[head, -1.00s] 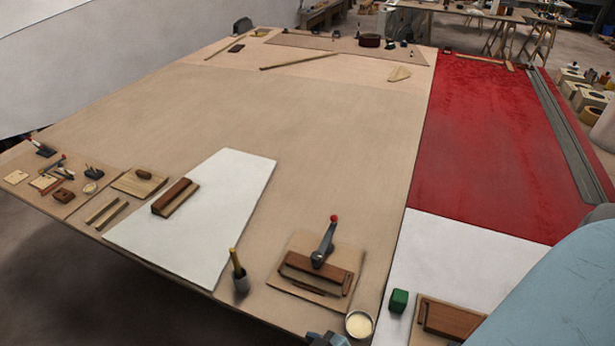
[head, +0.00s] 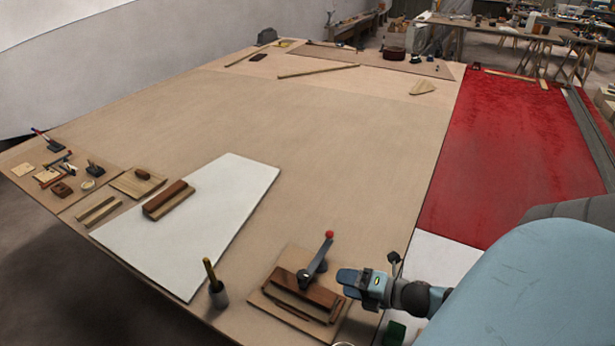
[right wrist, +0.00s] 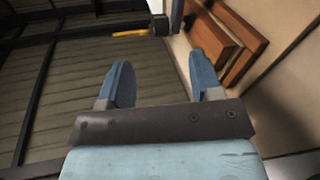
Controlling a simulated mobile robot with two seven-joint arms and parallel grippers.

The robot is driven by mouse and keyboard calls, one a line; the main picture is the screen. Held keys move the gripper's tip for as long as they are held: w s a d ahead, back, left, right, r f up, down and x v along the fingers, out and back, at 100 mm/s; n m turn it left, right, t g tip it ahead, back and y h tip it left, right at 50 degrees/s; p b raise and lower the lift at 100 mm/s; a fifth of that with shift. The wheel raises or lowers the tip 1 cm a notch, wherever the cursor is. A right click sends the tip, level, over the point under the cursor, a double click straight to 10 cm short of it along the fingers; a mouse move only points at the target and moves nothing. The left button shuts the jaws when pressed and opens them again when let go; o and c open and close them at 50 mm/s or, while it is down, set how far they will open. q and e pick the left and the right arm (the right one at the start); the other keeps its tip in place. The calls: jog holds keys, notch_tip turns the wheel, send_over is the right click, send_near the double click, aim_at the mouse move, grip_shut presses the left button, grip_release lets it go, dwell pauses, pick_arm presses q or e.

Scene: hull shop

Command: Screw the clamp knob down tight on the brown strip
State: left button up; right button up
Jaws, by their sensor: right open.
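The clamp (head: 315,262) is a grey bar with a red knob (head: 329,234) at its upper end, standing tilted over the brown strip (head: 312,289). The strip lies on a light wooden board near the table's front edge. My right gripper (head: 345,279) is just right of the clamp, open and empty as far as I can see. In the right wrist view its two blue fingers (right wrist: 161,82) are spread apart, with the brown strip (right wrist: 214,42) beyond them at upper right. I cannot tell whether it touches the clamp. My left gripper is not in view.
A pot with a yellow-handled brush (head: 215,284) stands left of the board. A white sheet (head: 215,225) carries a brown-topped block (head: 168,200). A green block (head: 394,333) is below my right arm. The middle of the table is clear.

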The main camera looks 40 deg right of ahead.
aim_at(306, 274)
jog(key=w+d+r+n+g+y+b, duration=0.1)
jog(key=w+d+n+g+y+b, duration=0.15)
jog(key=n, duration=0.85)
jog(key=w+d+r+n+g+y+b, duration=0.1)
jog(key=d+r+n+g+y+b, duration=0.15)
jog(key=n, duration=0.85)
jog(key=shift+y, duration=0.3)
jog(key=x, duration=0.3)
jog(key=b+x, duration=0.1)
jog(key=x, duration=0.3)
jog(key=s+f+b+x, duration=0.1)
jog(key=x, duration=0.2)
jog(key=shift+w+a, duration=0.15)
jog(key=shift+a, duration=0.15)
jog(key=shift+x, duration=0.75)
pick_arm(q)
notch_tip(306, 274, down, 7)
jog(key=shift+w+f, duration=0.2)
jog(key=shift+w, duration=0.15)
pick_arm(e)
jog(key=shift+w+a+f+g, duration=0.3)
jog(key=shift+w+a, duration=0.05)
jog(key=shift+a, duration=0.1)
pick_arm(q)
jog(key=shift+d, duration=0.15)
pick_arm(e)
jog(key=shift+c, duration=0.4)
